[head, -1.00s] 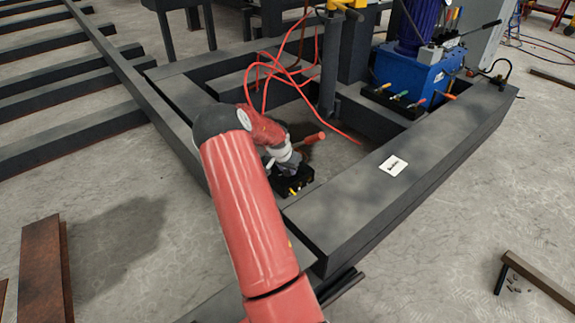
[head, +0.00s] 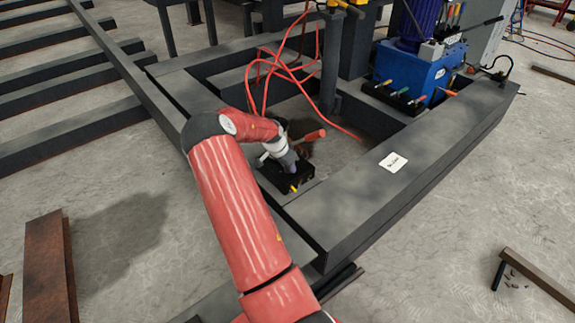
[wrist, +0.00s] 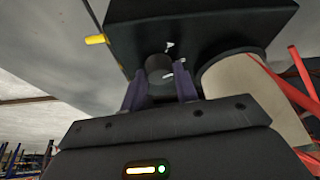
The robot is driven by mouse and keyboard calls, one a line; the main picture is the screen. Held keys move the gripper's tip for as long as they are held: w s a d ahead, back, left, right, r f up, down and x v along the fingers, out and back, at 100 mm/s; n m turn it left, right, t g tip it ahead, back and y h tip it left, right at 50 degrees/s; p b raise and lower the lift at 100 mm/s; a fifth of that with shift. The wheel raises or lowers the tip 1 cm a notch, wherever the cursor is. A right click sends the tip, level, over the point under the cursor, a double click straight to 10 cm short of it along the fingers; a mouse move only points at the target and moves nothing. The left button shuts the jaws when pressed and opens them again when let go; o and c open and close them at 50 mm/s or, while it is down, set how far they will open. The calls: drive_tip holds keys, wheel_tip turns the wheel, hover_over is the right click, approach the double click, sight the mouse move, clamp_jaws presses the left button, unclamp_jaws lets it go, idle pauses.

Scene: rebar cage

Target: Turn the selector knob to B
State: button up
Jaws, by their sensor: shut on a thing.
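The selector knob (wrist: 158,66) is a dark round knob on the face of a black box (wrist: 220,25), with small white marks beside it in the wrist view. My gripper (wrist: 160,88) is shut on the knob, with a purple-grey finger on either side. The marks are too small to read, so I cannot tell where the knob points. In the head view the black box (head: 302,178) sits inside the dark steel frame, and my wrist hides the knob.
A yellow peg (wrist: 95,40) sticks out from the box. A beige cylinder (wrist: 255,95) stands close to the right of my gripper, with red cables (wrist: 292,90) beyond. Dark frame beams (head: 345,210) surround the box. A blue hydraulic unit (head: 425,75) stands at the back right.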

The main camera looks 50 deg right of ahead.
drive_tip(key=o, duration=1)
drive_tip(key=shift+v, duration=3.9)
drive_tip(key=shift+c, duration=0.2)
